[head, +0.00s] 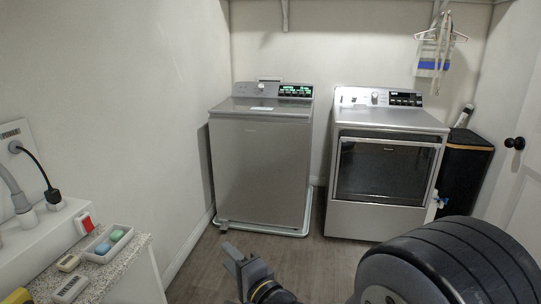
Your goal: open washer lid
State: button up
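The grey topload washer (259,170) stands against the back wall, left of the front-load dryer. Its lid (262,107) lies flat and closed on the top, in front of the control panel (276,90) with its lit display. My gripper (233,257) is low in front of the washer, apart from it and well below the lid. It is small and seen at an angle, so its finger opening is unclear. Nothing can be seen held in it.
A front-load dryer (387,210) stands right of the washer, with a dark bin (465,170) beside it. A speckled counter (128,258) with a tray (93,252) fills the lower left. Open floor (210,262) lies before the washer. A dark rounded shape covers the lower right.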

aim_at(302, 109)
jog(key=i, duration=0.95)
jog(key=i+z, duration=0.1)
jog(key=i, duration=0.85)
jog(key=i+j, duration=0.15)
jog(key=i, duration=0.75)
jog(key=i+j+z, duration=0.1)
jog(key=i, duration=0.85)
